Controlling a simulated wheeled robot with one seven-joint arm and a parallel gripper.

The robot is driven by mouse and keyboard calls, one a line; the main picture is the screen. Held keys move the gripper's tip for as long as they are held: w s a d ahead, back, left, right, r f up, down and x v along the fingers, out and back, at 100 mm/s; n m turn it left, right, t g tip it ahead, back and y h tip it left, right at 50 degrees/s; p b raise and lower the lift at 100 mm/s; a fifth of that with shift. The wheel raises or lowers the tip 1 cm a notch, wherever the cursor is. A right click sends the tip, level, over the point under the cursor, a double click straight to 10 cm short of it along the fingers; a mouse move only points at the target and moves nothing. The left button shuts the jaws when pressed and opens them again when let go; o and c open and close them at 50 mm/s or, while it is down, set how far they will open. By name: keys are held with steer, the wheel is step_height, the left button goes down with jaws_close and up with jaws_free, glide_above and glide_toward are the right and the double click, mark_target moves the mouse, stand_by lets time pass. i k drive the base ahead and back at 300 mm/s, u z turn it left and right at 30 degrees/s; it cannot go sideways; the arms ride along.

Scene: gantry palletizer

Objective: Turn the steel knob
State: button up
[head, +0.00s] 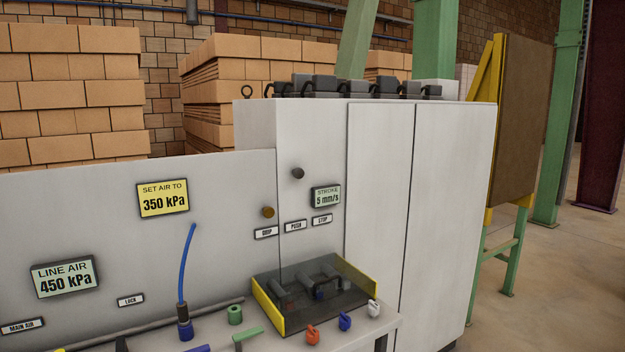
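A dark grey round knob (298,173) sticks out from the upper front of the pale grey cabinet (380,200), left of the small "STROKE 5 mm/s" display (326,196). It looks like the steel knob, though its metal is hard to make out at this size. A second, brass-coloured knob (268,212) sits lower and to the left, above the "DROP" label (266,232). Nothing touches either knob. My gripper is not in view.
Below the knobs, a shelf carries a dark clear-covered box (317,290) with yellow sides, several small coloured parts and a blue hose (186,280) standing upright. Left are a "SET AIR TO 350 kPa" sign (163,198) and a "LINE AIR 450 kPa" display (65,279). Floor is clear at right.

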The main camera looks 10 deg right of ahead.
mark_target(298, 173)
steer(key=z, duration=0.35)
steer(key=i, duration=0.65)
steer(key=u, duration=1.45)
